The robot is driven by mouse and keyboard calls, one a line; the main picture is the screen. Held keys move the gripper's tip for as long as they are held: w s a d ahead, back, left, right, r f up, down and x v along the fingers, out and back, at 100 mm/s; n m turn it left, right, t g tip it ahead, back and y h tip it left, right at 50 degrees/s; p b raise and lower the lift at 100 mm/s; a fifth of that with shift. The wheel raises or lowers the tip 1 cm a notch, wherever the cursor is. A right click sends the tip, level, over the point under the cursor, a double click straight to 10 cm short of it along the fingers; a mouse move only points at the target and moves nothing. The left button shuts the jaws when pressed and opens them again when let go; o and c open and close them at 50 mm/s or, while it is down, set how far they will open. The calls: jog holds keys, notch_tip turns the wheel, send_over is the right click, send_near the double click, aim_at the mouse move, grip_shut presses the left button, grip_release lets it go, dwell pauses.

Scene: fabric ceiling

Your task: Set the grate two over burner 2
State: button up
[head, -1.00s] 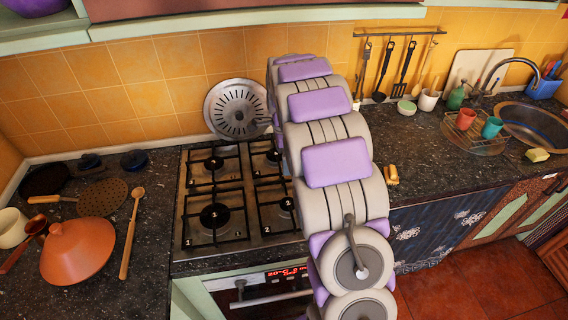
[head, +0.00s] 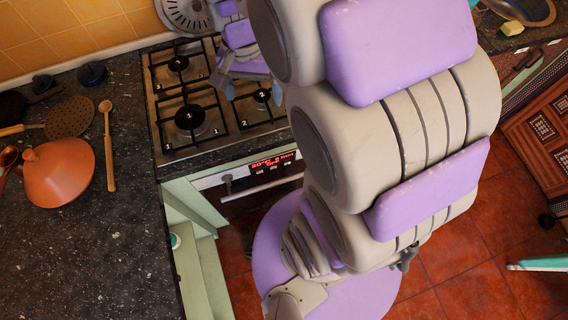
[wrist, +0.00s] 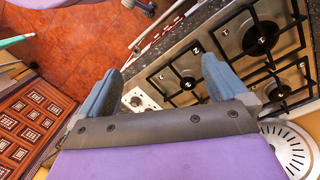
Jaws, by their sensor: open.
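The gas stove (head: 160,111) has black grates on its steel top, with small white number marks. A large burner (head: 189,117) is at front left and a smaller burner (head: 262,95) at front right. That front-right burner also shows in the wrist view (wrist: 188,83), with black grate bars (wrist: 205,75) around it. My arm hides much of the right side.
A round slotted metal plate (head: 187,14) leans behind the stove. An orange clay lid (head: 59,173), a wooden spoon (head: 108,148) and a perforated skimmer (head: 70,118) lie on the left counter. The oven handle (head: 262,188) sticks out at the front. Tiled floor lies at right.

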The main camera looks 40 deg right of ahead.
jog(key=s+a+n, duration=0.2)
jog(key=s+n, duration=0.2)
jog(key=s, duration=0.5)
jog(key=s+a+f+n, duration=0.1)
jog(key=s+a+n, duration=0.1)
jog(key=s+n, duration=0.3)
jog(key=s, duration=0.4)
jog(key=shift+a+g, duration=0.2)
jog(key=shift+g, duration=0.2)
jog(key=shift+w+f, duration=0.1)
